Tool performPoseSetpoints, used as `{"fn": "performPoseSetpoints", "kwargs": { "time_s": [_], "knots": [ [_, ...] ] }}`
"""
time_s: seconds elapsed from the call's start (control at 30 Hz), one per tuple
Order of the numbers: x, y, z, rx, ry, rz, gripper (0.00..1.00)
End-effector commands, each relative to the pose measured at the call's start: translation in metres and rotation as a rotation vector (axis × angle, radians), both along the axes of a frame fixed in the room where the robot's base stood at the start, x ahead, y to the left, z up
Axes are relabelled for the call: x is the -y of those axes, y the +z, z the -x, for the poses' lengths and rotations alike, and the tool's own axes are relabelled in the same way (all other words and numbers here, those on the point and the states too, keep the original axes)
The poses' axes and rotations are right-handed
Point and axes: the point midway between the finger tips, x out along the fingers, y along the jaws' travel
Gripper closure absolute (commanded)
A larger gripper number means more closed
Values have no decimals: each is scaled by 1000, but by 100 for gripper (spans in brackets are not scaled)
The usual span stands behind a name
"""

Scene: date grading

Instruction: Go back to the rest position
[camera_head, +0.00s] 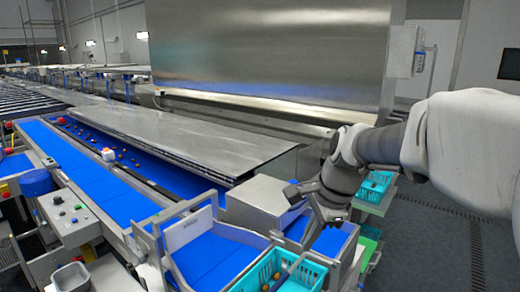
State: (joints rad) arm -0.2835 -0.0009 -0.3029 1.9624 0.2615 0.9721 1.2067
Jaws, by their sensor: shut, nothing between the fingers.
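My gripper (309,238) hangs at the end of my grey and white arm, which reaches in from the right. It is shut with nothing held. In the picture it is over the blue chute at the lower right, just above the far edge of a teal basket (318,270). The basket holds a few small brown-orange dates. How high the gripper is above the basket is hard to tell.
More teal baskets (375,184) sit behind my arm. A control panel (68,215) stands at the left. Grey floor (425,250) is clear at the right.

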Motion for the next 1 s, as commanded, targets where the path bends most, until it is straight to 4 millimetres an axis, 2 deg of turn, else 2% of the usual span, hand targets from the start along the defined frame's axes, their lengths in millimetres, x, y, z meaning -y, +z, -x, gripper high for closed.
{"fn": "performPoseSetpoints", "kwargs": {
  "time_s": [0.03, 0.27, 0.6, 0.8, 1.0],
  "knots": [
    [4, 5, 14, 35, 71, 17, 100],
    [15, 15, 70, 178, 425, 145, 100],
    [31, 7, 147, 337, 935, 440, 100],
    [38, -4, 176, 365, 1148, 595, 100],
    [40, -9, 185, 365, 1226, 653, 100]
  ]
}}
